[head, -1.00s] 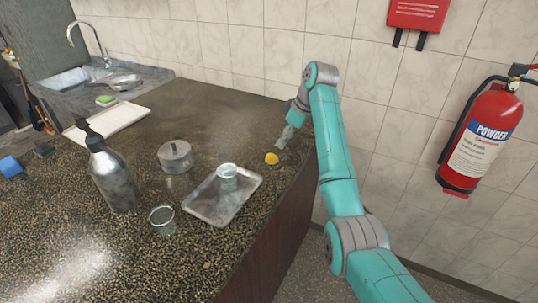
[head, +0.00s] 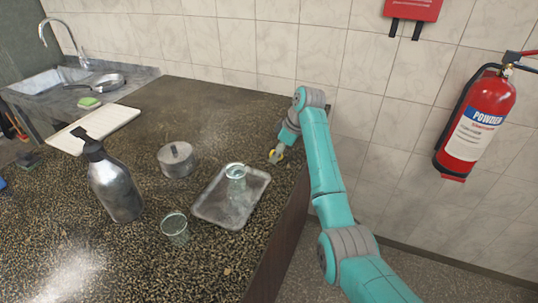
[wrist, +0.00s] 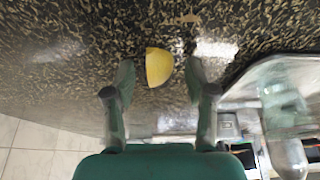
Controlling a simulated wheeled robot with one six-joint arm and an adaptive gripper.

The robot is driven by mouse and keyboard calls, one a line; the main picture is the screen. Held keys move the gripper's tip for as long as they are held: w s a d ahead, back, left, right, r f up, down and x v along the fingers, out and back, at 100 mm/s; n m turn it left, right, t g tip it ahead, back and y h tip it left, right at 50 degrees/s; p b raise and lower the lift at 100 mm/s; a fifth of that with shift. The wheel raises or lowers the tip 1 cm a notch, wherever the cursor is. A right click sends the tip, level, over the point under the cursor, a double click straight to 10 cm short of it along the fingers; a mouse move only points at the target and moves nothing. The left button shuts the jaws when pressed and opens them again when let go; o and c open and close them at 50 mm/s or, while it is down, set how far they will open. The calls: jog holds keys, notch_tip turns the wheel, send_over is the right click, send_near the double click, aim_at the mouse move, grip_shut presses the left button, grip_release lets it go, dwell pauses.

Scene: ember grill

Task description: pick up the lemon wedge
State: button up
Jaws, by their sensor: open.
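The lemon wedge (wrist: 158,68) is yellow and lies on the dark speckled counter (wrist: 60,90). In the wrist view it sits between and slightly beyond the tips of my gripper (wrist: 158,80), whose two fingers are apart with a gap on each side of the wedge. In the head view my gripper (head: 276,154) is low at the counter near its right edge, and it partly hides the lemon wedge (head: 271,153). I cannot tell whether the fingers touch the counter.
A metal tray (head: 207,205) with a glass (head: 236,178) on it is just left of my gripper. Another glass (head: 175,228), a lidded pot (head: 177,160) and a metal bottle (head: 115,182) stand farther left. A tiled wall (head: 270,45) is behind.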

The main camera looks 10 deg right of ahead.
jog(key=shift+a, duration=0.1)
jog(key=c, duration=0.9)
jog(key=shift+c, duration=0.2)
jog(key=shift+r, duration=0.1)
